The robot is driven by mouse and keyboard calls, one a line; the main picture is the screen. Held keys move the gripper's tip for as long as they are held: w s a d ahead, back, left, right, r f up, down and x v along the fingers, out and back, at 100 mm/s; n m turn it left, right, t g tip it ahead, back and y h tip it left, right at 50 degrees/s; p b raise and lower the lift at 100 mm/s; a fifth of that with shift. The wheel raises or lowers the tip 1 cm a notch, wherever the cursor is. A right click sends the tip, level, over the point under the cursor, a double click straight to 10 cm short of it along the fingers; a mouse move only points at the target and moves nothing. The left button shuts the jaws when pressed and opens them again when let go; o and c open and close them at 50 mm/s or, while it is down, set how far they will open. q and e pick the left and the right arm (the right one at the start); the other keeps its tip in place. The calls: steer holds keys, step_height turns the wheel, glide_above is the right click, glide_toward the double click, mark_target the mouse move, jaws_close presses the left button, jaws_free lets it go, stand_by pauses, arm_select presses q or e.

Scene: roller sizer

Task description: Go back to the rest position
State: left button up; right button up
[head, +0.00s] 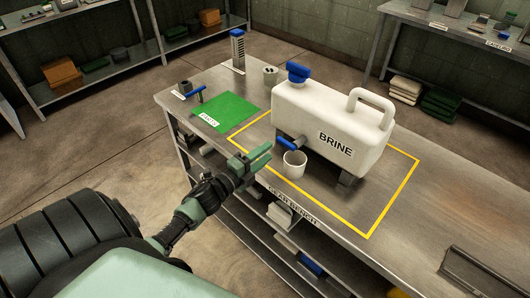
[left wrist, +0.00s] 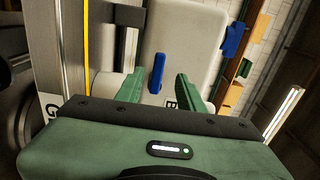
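My left gripper (head: 259,157) is in front of the bench's near edge, to the left of the white cup. Its two green fingers stand apart in the left wrist view (left wrist: 160,75), with nothing clearly held between them. The blue tap handle (left wrist: 157,66) shows beyond the fingers there. In the head view, the white BRINE tank (head: 335,115) stands on the bench with its blue cap (head: 298,72) on. Its blue tap (head: 287,145) is just above the upright white cup (head: 294,165). The cup's inside is too small to judge. My right gripper is not in view.
The steel bench (head: 440,215) has a yellow outline around the tank. A green mat (head: 226,112), a small grey pot (head: 270,75) and a blue-handled tool (head: 198,93) are on its left part. Shelves stand behind. Floor (head: 120,145) is open at the left.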

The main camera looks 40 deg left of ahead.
arm_select(q)
steer(key=shift+w+f, duration=0.15)
steer(key=shift+w, duration=0.15)
steer(key=shift+s+n+y, duration=0.2)
steer(key=shift+n+y, duration=0.1)
steer(key=shift+s+d+n+y, duration=0.2)
steer(key=shift+n+y, duration=0.2)
steer(key=shift+n, duration=0.4)
steer(key=s+d+f+n+g, duration=0.2)
steer(key=s+d+n+g, duration=0.6)
steer(key=s, duration=0.5)
steer(key=s+d+f+n+g, duration=0.3)
steer(key=s+d+n+g, duration=0.35)
steer(key=s+d, duration=0.55)
steer(key=s+a+f+g, duration=0.1)
steer(key=s+f, duration=0.1)
steer(key=f, duration=1.2)
steer(key=s+a+f, duration=0.1)
steer(key=s+f, duration=0.1)
steer(key=f, duration=1.2)
steer(key=s+a+f+g, duration=0.1)
steer(key=s+a+f, duration=0.2)
steer(key=s+f, duration=1.1)
steer(key=shift+s+f, duration=0.15)
steer(key=shift+s, duration=0.9)
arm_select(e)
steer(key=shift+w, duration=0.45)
